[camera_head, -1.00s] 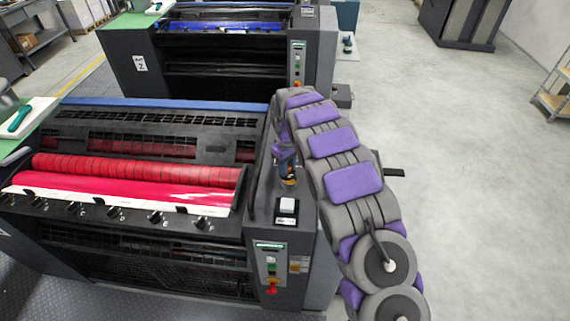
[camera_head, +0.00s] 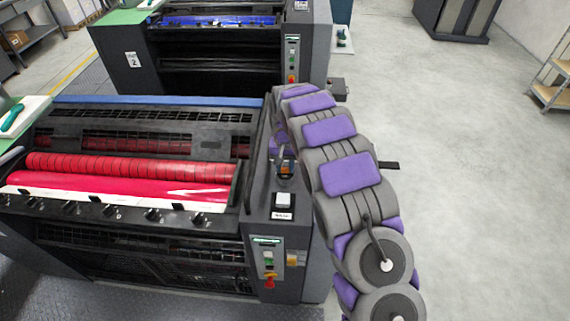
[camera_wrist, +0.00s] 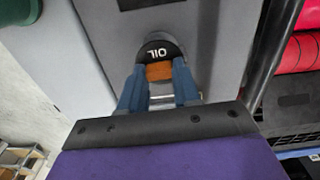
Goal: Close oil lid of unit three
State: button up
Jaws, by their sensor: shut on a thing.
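The black oil lid (camera_wrist: 160,50), marked OIL upside down, shows in the wrist view on the grey top of the near unit. An orange-brown patch (camera_wrist: 160,71) shows just below it, between my fingertips. My gripper (camera_wrist: 159,78) has its two blue fingers on either side of this patch, shut on the oil lid. The exact contact is hard to see. In the head view my gripper (camera_head: 284,160) points down at the right side of the near unit (camera_head: 262,205), above a small orange spot. My arm partly hides this place.
The near unit has red rollers (camera_head: 130,168) at left and a button panel (camera_head: 268,264) on its front. A unit with blue ink, labelled 2 (camera_head: 133,60), stands behind. Open floor lies to the right, with a shelf (camera_head: 552,92) at the edge.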

aim_at(284, 168)
jog(key=shift+r+m, duration=0.1)
jog(key=shift+m, duration=0.2)
jog(key=o, duration=1.1)
jog(key=shift+s+a, duration=0.1)
jog(key=shift+c, duration=0.2)
notch_tip(284, 168, up, 17)
jog(key=shift+a, duration=0.1)
